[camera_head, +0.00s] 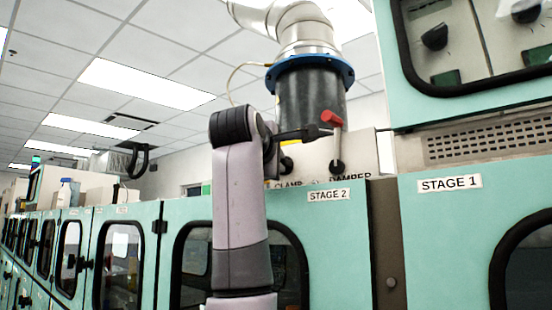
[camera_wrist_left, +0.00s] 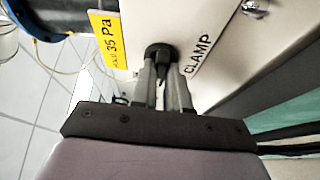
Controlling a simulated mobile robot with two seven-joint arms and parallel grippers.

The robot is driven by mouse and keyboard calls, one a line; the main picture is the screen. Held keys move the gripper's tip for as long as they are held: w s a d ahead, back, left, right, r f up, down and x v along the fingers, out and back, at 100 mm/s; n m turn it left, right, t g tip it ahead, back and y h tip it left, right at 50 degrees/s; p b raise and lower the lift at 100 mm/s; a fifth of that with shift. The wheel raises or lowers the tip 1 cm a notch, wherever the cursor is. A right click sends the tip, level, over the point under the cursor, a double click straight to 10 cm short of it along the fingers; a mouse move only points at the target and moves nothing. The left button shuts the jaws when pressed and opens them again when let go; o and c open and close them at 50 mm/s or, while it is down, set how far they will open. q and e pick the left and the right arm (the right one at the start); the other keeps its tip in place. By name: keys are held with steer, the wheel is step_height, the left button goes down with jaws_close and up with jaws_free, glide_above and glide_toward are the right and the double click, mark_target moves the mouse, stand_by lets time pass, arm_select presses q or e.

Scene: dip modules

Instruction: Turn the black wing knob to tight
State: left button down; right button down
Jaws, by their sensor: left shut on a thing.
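The black wing knob (camera_wrist_left: 158,50) shows in the left wrist view on a pale panel, between a yellow "35 Pa" label (camera_wrist_left: 109,40) and a "CLAMP" label (camera_wrist_left: 199,54). My left gripper (camera_wrist_left: 162,76) has its two grey fingers on either side of the knob's dark wing and is shut on it. The fingers hide part of the wing, so I cannot tell its exact angle. In the head view, my left arm rises in front of the Stage 2 cabinet and hides most of the gripper. My right gripper is not in view.
A red-handled damper lever (camera_head: 331,119) stands just right of the clamp area in the head view. A black duct with a blue flange (camera_head: 310,72) rises behind it. Teal cabinets, including Stage 1 (camera_head: 440,230), line the front. A thin hose hangs by the duct.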

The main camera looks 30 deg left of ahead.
arm_select(q)
steer(key=shift+n, duration=0.3)
steer(key=c, duration=1.1)
jaws_free()
steer(key=b+v, duration=0.2)
steer(key=v, duration=0.5)
steer(key=shift+s+r, duration=0.15)
